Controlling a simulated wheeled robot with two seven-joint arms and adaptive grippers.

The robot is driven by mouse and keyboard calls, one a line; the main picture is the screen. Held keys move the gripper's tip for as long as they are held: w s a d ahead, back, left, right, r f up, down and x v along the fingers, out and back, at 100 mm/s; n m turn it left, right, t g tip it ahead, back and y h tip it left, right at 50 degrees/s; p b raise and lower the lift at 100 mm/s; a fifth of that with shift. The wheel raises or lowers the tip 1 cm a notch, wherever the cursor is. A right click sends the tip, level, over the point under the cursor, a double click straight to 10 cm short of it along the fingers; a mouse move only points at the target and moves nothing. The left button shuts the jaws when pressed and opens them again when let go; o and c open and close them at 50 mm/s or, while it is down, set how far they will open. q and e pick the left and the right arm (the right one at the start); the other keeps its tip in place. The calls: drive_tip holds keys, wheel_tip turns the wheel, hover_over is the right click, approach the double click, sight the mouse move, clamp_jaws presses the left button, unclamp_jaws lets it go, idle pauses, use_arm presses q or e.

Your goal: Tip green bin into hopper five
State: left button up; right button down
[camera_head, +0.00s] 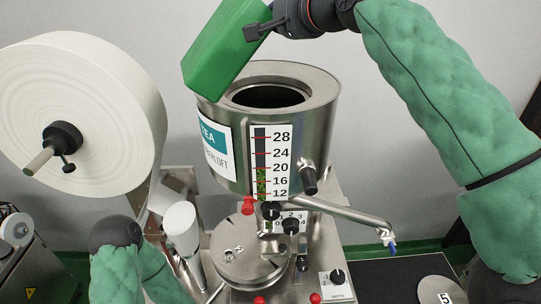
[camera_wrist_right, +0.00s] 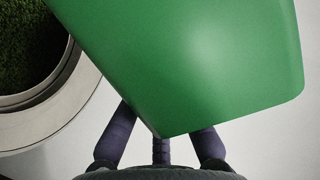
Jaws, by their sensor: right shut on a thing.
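The green bin (camera_head: 222,48) is held up at the top of the head view, tilted, beside and above the rim of the steel hopper (camera_head: 325,105). My right gripper (camera_head: 262,30) is shut on the bin. In the right wrist view the bin (camera_wrist_right: 200,60) fills the upper middle, with the gripper's fingers (camera_wrist_right: 160,145) against it. The hopper's rim (camera_wrist_right: 45,122) shows at the left there, with green tea-like material inside. The hopper's front gauge (camera_head: 262,165) shows green up to about 20. The bin's opening and contents are hidden. My left forearm shows low at left, but its gripper is not visible.
A large white paper roll (camera_head: 85,110) stands to the left of the hopper. A round lidded part (camera_head: 245,255), knobs and a pipe (camera_head: 345,212) sit below it. A round marker reading 5 (camera_head: 441,291) lies on the dark mat (camera_head: 400,275) at lower right.

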drive_tip(key=shift+r, duration=0.1)
use_arm(q)
wheel_tip(320, 180, down, 5)
drive_tip(key=b, duration=0.5)
drive_tip(key=shift+f, duration=0.15)
use_arm(e)
drive_tip(key=d+f+v, duration=0.1)
drive_tip(key=f+v, duration=0.1)
drive_tip(key=v, duration=0.9)
drive_tip(key=d+f+v, duration=0.1)
drive_tip(key=d+v, duration=0.1)
drive_tip(key=v, duration=0.8)
drive_tip(key=shift+d+f, duration=0.2)
drive_tip(key=shift+f, duration=0.15)
drive_tip(key=shift+w, duration=0.1)
